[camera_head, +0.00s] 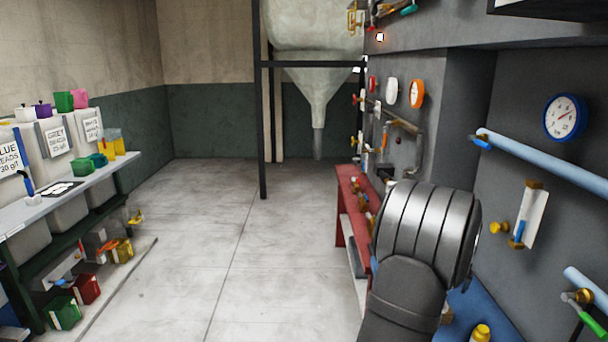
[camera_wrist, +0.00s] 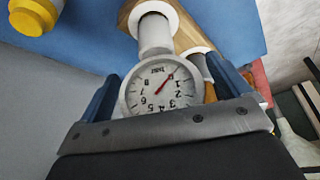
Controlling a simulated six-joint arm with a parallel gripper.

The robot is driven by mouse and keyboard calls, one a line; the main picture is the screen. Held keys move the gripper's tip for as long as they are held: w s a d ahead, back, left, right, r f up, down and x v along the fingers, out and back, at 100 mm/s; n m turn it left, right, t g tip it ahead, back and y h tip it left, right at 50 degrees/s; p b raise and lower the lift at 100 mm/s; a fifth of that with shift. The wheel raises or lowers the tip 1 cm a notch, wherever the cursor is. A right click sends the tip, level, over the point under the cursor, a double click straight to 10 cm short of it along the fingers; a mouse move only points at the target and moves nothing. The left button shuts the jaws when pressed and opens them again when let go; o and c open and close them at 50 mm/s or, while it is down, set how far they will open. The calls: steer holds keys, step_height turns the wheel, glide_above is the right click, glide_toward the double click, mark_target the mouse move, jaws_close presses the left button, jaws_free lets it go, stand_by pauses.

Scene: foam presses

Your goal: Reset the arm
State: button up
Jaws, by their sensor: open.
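My gripper (camera_wrist: 163,72) is open in the wrist view, with one blue finger on each side of a round white gauge (camera_wrist: 150,98). The gauge has a red needle, and its numbers appear upside down. It lies across the space between the fingers; I cannot tell whether either finger touches it. In the head view, a dark grey segment of my arm stands in the right foreground beside the machine panel. The gripper itself is hidden in that view.
A yellow knob (camera_wrist: 35,14) is near the gauge, over a blue surface (camera_wrist: 90,32). At right, a grey panel (camera_head: 480,190) carries a blue-rimmed gauge (camera_head: 565,118), pipes and valves. A red bench (camera_head: 346,190) stands behind my arm. A shelf with bins (camera_head: 60,210) is left; the middle floor is clear.

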steer(key=shift+r, duration=0.2)
steer(key=v, duration=1.7)
steer(key=x, duration=1.7)
steer(key=shift+f, duration=0.25)
steer(key=shift+r, duration=3.2)
steer(key=shift+f, duration=0.1)
step_height(320, 180, down, 6)
steer(key=shift+s+r, duration=0.1)
steer(key=shift+r, duration=0.15)
steer(key=v, duration=1.5)
steer(key=shift+a, duration=0.1)
